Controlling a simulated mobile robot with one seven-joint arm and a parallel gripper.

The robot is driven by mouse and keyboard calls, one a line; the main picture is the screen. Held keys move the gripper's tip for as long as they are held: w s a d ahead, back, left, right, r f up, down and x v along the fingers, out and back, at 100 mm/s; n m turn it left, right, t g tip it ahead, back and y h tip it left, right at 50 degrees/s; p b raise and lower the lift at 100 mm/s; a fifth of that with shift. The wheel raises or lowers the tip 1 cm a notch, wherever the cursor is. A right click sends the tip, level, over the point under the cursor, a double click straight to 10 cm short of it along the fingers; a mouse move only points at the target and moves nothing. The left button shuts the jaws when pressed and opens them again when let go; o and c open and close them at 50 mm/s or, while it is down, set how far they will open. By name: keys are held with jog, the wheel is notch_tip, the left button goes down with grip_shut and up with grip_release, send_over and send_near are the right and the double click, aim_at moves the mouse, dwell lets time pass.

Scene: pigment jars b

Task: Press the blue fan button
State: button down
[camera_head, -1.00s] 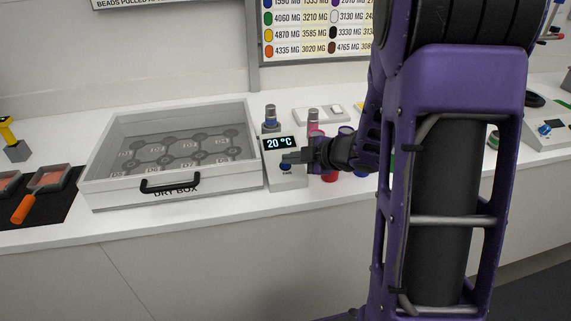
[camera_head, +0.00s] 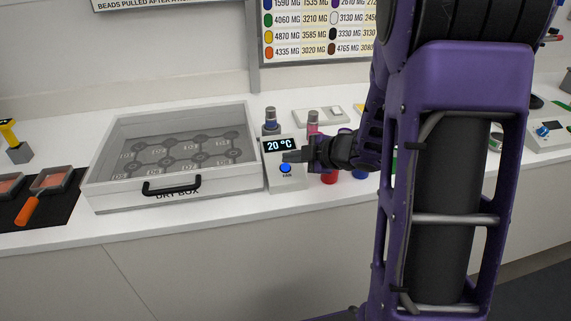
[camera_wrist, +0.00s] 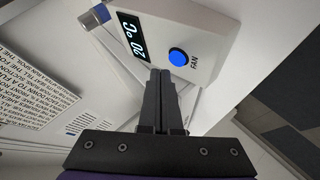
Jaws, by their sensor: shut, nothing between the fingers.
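The blue fan button (camera_head: 285,168) is round and bright blue, on the front of a white control box (camera_head: 274,182) whose display reads 20 °C. The word FAN is printed beside the button. In the wrist view the button (camera_wrist: 178,57) lies just beyond and slightly right of my fingertips. My gripper (camera_head: 288,156) is shut and empty, its fingers side by side (camera_wrist: 160,73). In the head view its tips overlap the box face just above the button. The button is fully visible; whether the tips touch the box is unclear.
The dry box (camera_head: 108,192), with a clear top and black handle, stands left of the control box. Colored jars (camera_head: 328,177) stand close behind and beside my gripper. The counter's front strip (camera_head: 225,216) is clear.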

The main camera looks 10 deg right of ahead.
jog(key=r+p, duration=0.1)
jog(key=r, duration=0.1)
jog(key=s+r+p, duration=0.1)
jog(key=r+p, duration=0.2)
jog(key=shift+s+r, duration=0.3)
jog(key=shift+r, duration=0.05)
dwell(0.6)
